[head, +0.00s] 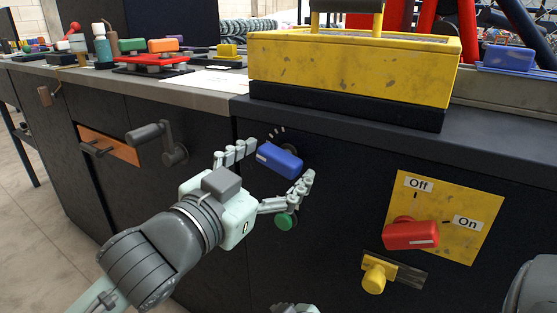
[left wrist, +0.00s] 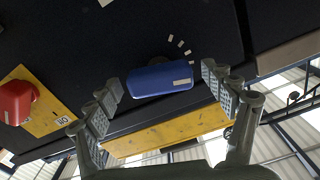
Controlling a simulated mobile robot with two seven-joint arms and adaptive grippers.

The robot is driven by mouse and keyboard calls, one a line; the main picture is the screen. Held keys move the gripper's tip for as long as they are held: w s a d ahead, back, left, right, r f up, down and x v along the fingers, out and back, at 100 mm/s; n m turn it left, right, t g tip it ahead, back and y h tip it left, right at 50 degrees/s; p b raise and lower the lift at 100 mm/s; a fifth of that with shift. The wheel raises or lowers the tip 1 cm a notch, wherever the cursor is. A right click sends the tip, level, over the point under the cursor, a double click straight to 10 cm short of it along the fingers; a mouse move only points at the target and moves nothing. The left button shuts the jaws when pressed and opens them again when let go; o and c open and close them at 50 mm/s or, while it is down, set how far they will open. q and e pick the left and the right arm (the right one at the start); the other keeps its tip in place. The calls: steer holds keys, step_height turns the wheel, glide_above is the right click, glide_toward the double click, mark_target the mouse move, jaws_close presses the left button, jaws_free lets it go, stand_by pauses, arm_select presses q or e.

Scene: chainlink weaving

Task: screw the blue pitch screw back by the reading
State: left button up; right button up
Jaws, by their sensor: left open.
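The blue pitch screw (head: 280,160) is a blue bar-shaped knob with a white mark near one end, on the dark cabinet front. White tick marks (head: 277,132) arc above it. In the left wrist view the blue screw (left wrist: 159,79) lies across the middle, with the ticks (left wrist: 180,44) beside it. My left gripper (head: 279,163) is open, with one finger past each end of the knob. In the left wrist view both fingers (left wrist: 163,87) show small gaps to it. A pale piece at the head view's bottom edge may be my right gripper, mostly cut off.
A green knob (head: 285,221) sits just below my left gripper. A grey crank (head: 160,142) sticks out at left. At right are a red switch (head: 411,235) on a yellow Off/On plate (head: 462,211) and a yellow slider knob (head: 374,279). A yellow toolbox (head: 350,70) stands above on the counter.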

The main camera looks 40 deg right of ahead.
arm_select(q)
steer(key=v, duration=1)
steer(key=shift+s+a, duration=0.15)
steer(key=shift+a, duration=0.25)
steer(key=w+a+f+n+t+y+p, duration=0.3)
steer(key=w+a+f+n+t+y, duration=0.35)
steer(key=w+a+f, duration=0.55)
steer(key=w+a+f+n+g+y+p, duration=0.1)
steer(key=a+f+n+g+y, duration=0.3)
steer(key=a+f, duration=0.45)
steer(key=s+a+f+n+g+y+p, duration=0.2)
steer(key=s+a+f+n+g+y, duration=0.2)
steer(key=s+a+f, duration=1.6)
step_height(320, 180, down, 3)
steer(key=a+g+y, duration=0.2)
steer(key=y, duration=0.1)
steer(key=shift+s+a+f, duration=0.15)
steer(key=shift+a+f, duration=0.05)
steer(key=shift+a, duration=0.15)
arm_select(e)
steer(key=s+d+f+g, duration=0.2)
steer(key=s+d+f, duration=0.1)
steer(key=f, duration=0.3)
steer(key=s+d+f+m+g+h, duration=0.1)
steer(key=s+d+f+g, duration=0.2)
steer(key=f, duration=0.4)
steer(key=shift+d+g+h, duration=0.15)
steer(key=shift+g+h, duration=0.15)
